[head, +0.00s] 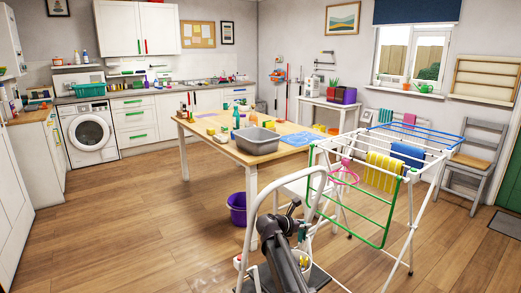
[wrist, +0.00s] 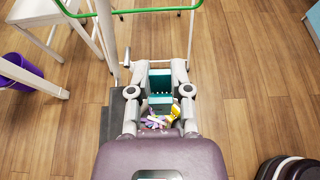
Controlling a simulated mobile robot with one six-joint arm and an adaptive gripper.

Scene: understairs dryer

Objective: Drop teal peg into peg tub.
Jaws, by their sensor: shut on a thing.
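In the wrist view my gripper (wrist: 160,84) is shut on the teal peg (wrist: 160,98), which shows between the two fingers. Several small pegs (wrist: 157,121), yellow, lilac and red, show just behind the teal peg, close to the gripper's palm. The rim of the tub around them is mostly hidden by my gripper, so I cannot tell whether the teal peg is right over it.
A white drying rack (head: 345,150) with a green-edged wing stands close on the right. A wooden table (head: 255,140) with a grey basin (head: 257,140) is behind. A purple bucket (head: 237,208) stands on the floor beside the table. The floor at left is clear.

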